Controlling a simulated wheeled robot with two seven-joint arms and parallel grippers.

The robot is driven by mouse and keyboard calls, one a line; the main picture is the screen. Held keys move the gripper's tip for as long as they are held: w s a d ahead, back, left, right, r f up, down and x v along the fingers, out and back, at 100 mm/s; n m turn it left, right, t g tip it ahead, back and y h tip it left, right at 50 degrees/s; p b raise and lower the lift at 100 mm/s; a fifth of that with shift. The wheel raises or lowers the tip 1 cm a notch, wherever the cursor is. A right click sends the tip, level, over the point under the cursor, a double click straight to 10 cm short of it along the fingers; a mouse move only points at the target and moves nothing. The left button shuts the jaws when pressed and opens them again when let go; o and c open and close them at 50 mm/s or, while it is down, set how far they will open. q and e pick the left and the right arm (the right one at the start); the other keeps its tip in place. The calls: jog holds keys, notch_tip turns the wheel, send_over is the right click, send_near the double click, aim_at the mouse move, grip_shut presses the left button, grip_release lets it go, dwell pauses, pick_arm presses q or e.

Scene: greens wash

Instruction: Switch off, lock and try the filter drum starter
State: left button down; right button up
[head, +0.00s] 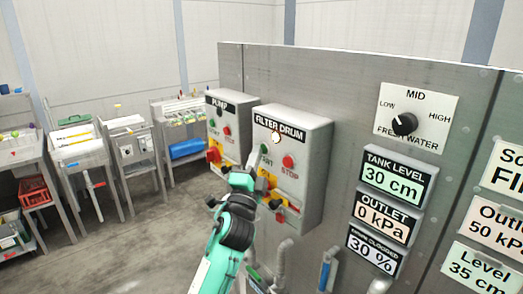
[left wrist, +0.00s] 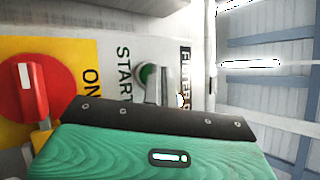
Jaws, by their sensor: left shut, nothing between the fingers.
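The filter drum starter (head: 314,150) is a grey box on the panel. Its lamp (head: 276,137) glows whitish, and its red stop button (head: 288,161) is clear. My left gripper (head: 262,176) is shut and empty in front of the box, its tips by the green start button (left wrist: 147,74); I cannot tell whether they touch it. In the left wrist view the red switch handle (left wrist: 30,90) lies crosswise to the ON mark on its yellow plate (left wrist: 82,62). A yellow part (left wrist: 42,140) sits beside the handle, partly hidden by my gripper. My right gripper is out of view.
The similar pump starter (head: 228,125) is close on the left. Display plates and a fresh water knob (head: 404,124) are on the right. Pipes (head: 283,258) rise below the box. Benches (head: 82,150) stand at the left, with open floor before them.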

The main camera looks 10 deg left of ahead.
pick_arm(q)
jog(key=shift+s+a, duration=0.4)
jog(key=shift+s, duration=0.25)
jog(key=shift+a+p, duration=0.1)
jog(key=shift+p, duration=0.25)
jog(key=shift+s+a+p, duration=0.35)
jog(key=shift+s+a, duration=0.4)
jog(key=shift+s, duration=0.25)
jog(key=shift+s+a+p, duration=0.35)
jog(key=shift+s+a, duration=0.35)
jog(key=shift+s, duration=0.25)
